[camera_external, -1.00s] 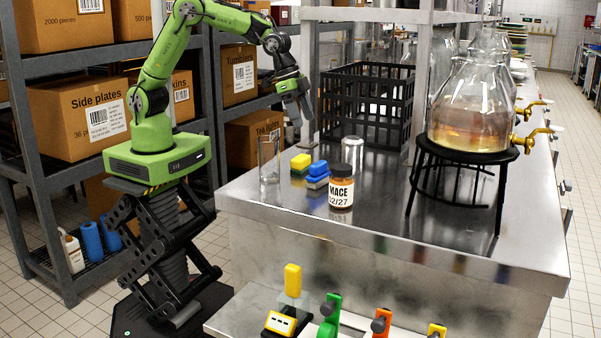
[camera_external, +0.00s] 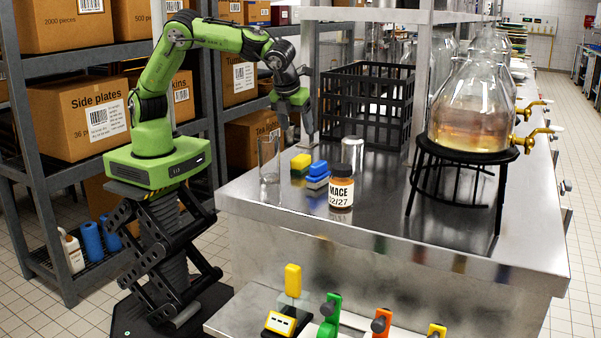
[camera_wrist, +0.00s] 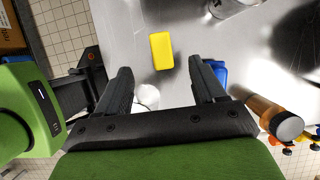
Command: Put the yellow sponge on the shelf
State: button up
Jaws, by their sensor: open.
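My gripper (camera_external: 299,140) hangs pointing down above the yellow sponge, open and empty. In the wrist view my gripper (camera_wrist: 163,78) shows both fingers apart, with nothing between them. A blue sponge (camera_wrist: 219,72) is partly hidden behind the right finger. Which surface is the task's shelf is not clear.
A clear glass (camera_external: 269,159) stands left of the sponges. The MACE jar (camera_external: 341,188) and another glass (camera_external: 352,151) stand to the right. A black crate (camera_external: 368,104) is behind. A glass dispenser (camera_external: 470,110) stands on a black stand. The counter's front right is clear.

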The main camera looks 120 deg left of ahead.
aim_at(303, 156)
jog(key=b+x, duration=0.2)
jog(key=x, duration=1)
jog(key=shift+d+f, duration=0.15)
jog(key=shift+f, duration=0.05)
jog(key=shift+c, duration=0.6)
jog(key=shift+r, duration=0.1)
jog(key=c, duration=1)
